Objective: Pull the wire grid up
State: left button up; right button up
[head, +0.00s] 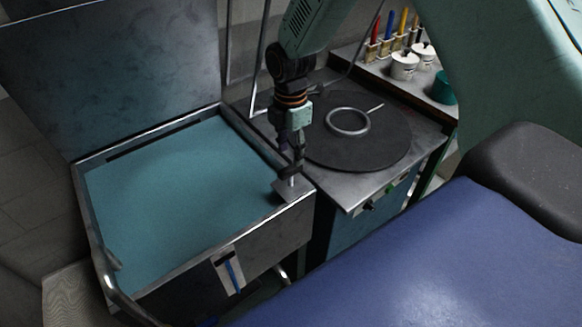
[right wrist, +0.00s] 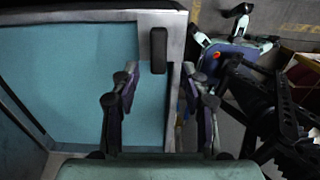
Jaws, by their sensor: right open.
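A metal basin (head: 296,222) holds a flat teal surface (head: 175,195), which also fills the left of the right wrist view (right wrist: 75,75). No wire mesh can be made out; the grid itself is not visible. At the basin's right corner a short metal stem (head: 291,182) rises from a small plate. A dark upright grip (right wrist: 158,50) shows over the basin's rim in the right wrist view. My right gripper (head: 291,166) points down just above this corner. Its fingers (right wrist: 160,78) are apart, one on each side of the grip's line, with no visible contact. My left gripper is out of view.
A raised metal lid (head: 110,70) stands behind the basin. To the right, a round dark plate (head: 365,145) carries a metal ring (head: 348,122). A shelf with white cups (head: 405,66) and brushes is behind it. A blue padded surface (head: 430,265) fills the lower right.

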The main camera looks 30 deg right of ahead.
aim_at(291, 168)
jog(key=f, duration=0.6)
jog(key=shift+w+d+f, duration=0.15)
jog(key=shift+w+f, duration=0.1)
jog(key=shift+f, duration=0.1)
jog(key=shift+s+f, duration=0.1)
jog(key=shift+f, duration=0.1)
jog(key=shift+s, duration=0.15)
jog(key=shift+a, duration=0.2)
jog(key=shift+f, duration=0.1)
jog(key=shift+w+d+f, duration=0.1)
jog(key=shift+w+d, duration=0.05)
jog(key=shift+w, duration=0.1)
jog(key=c, duration=0.3)
jog(key=shift+s, duration=0.2)
jog(key=c, duration=0.4)
jog(key=shift+w, duration=0.1)
grip_shut()
